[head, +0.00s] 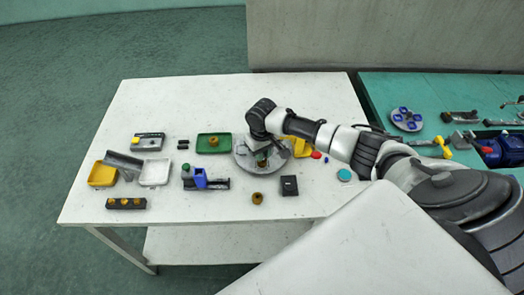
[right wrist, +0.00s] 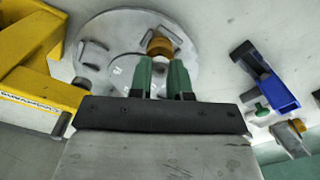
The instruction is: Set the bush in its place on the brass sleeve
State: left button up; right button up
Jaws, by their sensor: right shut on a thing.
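My right gripper (head: 260,157) is over the round grey plate (head: 243,162) in the head view. I cannot tell the bush clearly from the brass sleeve there, nor whether the bush is seated or only touching. The fingers partly hide the spot. My left gripper is not in view.
A green tray (head: 201,149) with a brass-coloured piece stands left of the plate. Another brass-coloured piece (head: 257,199) stands near the front edge, beside a black block (head: 289,186). A yellow part (head: 301,147) lies right of the plate. A blue-and-grey fixture (head: 201,181) stands front left.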

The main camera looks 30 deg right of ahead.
jog(key=o, duration=0.9)
jog(key=shift+c, duration=0.2)
jog(key=shift+r+p, duration=3)
jog(key=shift+p, duration=0.55)
